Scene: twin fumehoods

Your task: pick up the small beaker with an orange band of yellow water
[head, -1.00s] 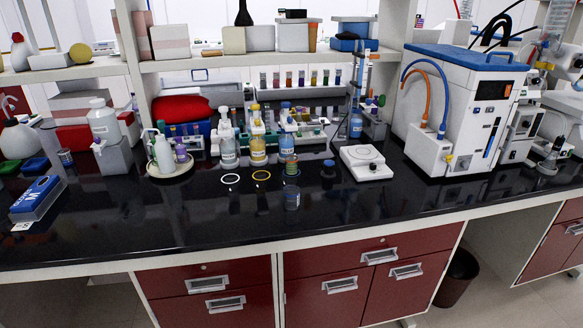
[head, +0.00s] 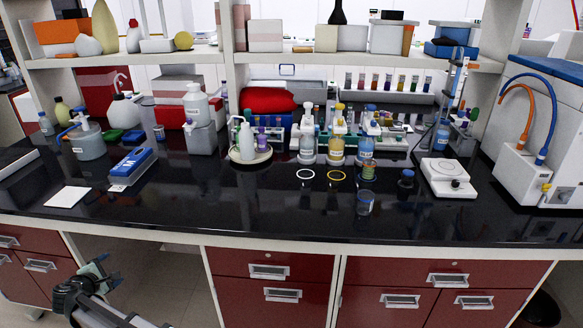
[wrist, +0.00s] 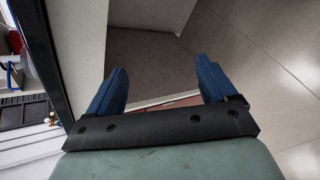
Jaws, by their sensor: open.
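A small beaker with what looks like an orange and greenish band (head: 369,172) stands on the black bench, right of centre in the head view. It is too small to tell its liquid for certain. Another small clear beaker with a bluish look (head: 364,204) stands just in front of it, nearer the bench edge. My gripper (head: 106,272) is at the lower left of the head view, low in front of the bench and far left of both beakers. In the wrist view its two blue fingers (wrist: 160,85) are spread apart with nothing between them. No beaker shows there.
Wash bottles (head: 336,148) stand behind, a white balance (head: 448,177) to the right. A blue box (head: 132,164) is at the left. The front bench strip is mostly clear.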

